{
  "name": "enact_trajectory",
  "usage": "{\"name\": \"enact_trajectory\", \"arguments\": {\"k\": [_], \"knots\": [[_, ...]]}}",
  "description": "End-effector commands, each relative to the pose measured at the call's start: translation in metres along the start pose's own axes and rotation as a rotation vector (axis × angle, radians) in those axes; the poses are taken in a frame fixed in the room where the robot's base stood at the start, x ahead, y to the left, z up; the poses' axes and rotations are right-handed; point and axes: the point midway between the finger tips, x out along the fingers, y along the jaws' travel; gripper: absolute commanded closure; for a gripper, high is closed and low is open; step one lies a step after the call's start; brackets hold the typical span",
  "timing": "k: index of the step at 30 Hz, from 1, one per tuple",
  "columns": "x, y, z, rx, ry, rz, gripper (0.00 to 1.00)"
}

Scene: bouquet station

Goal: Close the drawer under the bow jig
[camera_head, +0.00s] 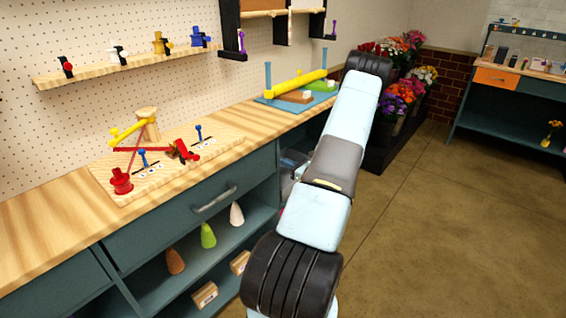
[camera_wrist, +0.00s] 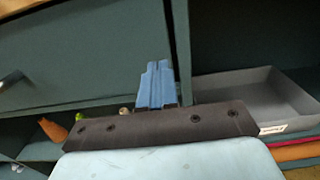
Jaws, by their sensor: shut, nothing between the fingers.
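The bow jig (camera_head: 165,160), a pale board with red, blue and yellow parts, sits on the wooden counter. Under it is the teal drawer front (camera_head: 180,212) with a grey bar handle (camera_head: 215,199). The front looks about flush beneath the counter edge; a small gap cannot be ruled out. In the wrist view the drawer front (camera_wrist: 75,50) fills the left, with its handle (camera_wrist: 10,82) at the left edge. My gripper (camera_wrist: 156,68) has its blue fingers together and empty, over the drawer's right edge; contact cannot be told. In the head view my arm hides the gripper.
A grey tray (camera_wrist: 258,100) sits in the open bay right of the drawer. Cones (camera_head: 208,235) stand on the shelf below. A blue stand with a yellow roller (camera_head: 295,84) is farther along the counter. Flower buckets (camera_head: 397,95) stand beyond my arm; the floor at right is clear.

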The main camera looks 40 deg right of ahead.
Motion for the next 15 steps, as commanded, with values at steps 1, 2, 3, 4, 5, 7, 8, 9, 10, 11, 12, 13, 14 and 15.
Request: {"name": "enact_trajectory", "arguments": {"k": [1,2,3,4,5,7,8,9,10,11,12,13,14,15], "knots": [[-0.013,-0.001,0.000,0.000,0.001,-0.003,1.00],[-0.019,-0.002,0.000,0.000,0.002,-0.004,1.00],[-0.028,-0.002,-0.001,0.001,0.003,-0.005,1.00],[-0.034,-0.001,-0.001,0.001,0.003,-0.003,1.00],[-0.040,-0.001,-0.001,0.001,0.002,-0.003,1.00],[-0.053,-0.002,-0.001,0.002,0.002,-0.004,1.00],[-0.059,-0.002,-0.001,0.002,0.003,-0.004,1.00],[-0.065,-0.001,-0.001,0.002,0.004,-0.004,1.00],[-0.070,-0.001,-0.001,0.003,0.003,-0.004,1.00],[-0.074,-0.001,-0.001,0.003,0.003,-0.004,1.00],[-0.079,-0.001,-0.001,0.002,0.002,-0.003,1.00],[-0.082,-0.001,-0.001,0.002,0.002,-0.003,1.00],[-0.085,-0.001,-0.001,0.002,0.002,-0.003,1.00],[-0.088,-0.001,-0.001,0.002,0.002,-0.003,1.00]]}}
